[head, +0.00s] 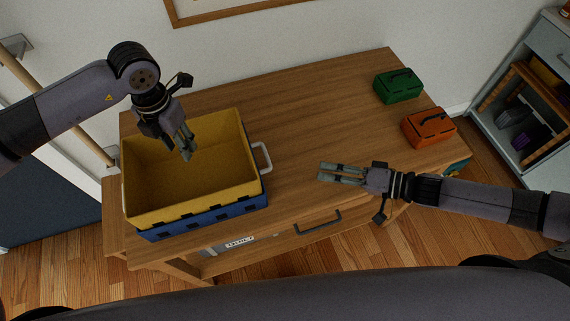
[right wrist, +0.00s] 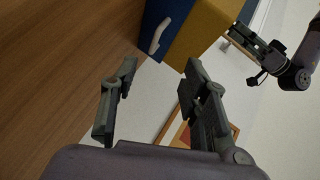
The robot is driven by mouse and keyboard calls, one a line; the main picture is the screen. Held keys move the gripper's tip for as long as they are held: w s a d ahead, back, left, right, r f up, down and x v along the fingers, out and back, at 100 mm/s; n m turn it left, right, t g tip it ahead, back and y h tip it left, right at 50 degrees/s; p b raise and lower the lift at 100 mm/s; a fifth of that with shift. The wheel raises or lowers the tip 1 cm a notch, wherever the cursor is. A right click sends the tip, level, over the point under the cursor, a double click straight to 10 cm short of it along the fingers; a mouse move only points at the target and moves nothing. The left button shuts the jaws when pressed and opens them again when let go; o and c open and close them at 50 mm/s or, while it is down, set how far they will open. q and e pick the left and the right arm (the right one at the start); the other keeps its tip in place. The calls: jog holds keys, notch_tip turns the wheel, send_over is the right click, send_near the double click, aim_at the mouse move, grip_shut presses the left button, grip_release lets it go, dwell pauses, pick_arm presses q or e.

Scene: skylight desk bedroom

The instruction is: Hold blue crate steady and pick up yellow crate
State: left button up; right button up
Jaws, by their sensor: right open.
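The yellow crate (head: 190,215) is stacked on the blue crate (head: 205,222) on the left of the desk. Only a low band of the blue crate shows below it. A white handle (head: 264,158) sticks out at the crates' right side. My left gripper (head: 187,155) points down over the yellow crate's inside, near its back right; whether its fingers are apart is unclear. My right gripper (head: 321,172) is open and empty above the desk, right of the crates and apart from them. In the right wrist view the blue crate (right wrist: 153,14) and yellow crate (right wrist: 205,30) show at the top.
The wooden desk (head: 300,130) is clear between the crates and the right side. A green box (head: 398,86) and an orange box (head: 428,128) stand at its right. A shelf unit (head: 540,85) is further right. A drawer handle (head: 318,222) is on the desk's front.

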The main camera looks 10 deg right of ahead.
aim_at(271, 165)
jog(key=x, duration=1.5)
jog(key=shift+w+a+f, duration=0.1)
jog(key=shift+w+a, duration=0.1)
jog(key=shift+a, duration=0.15)
grip_shut()
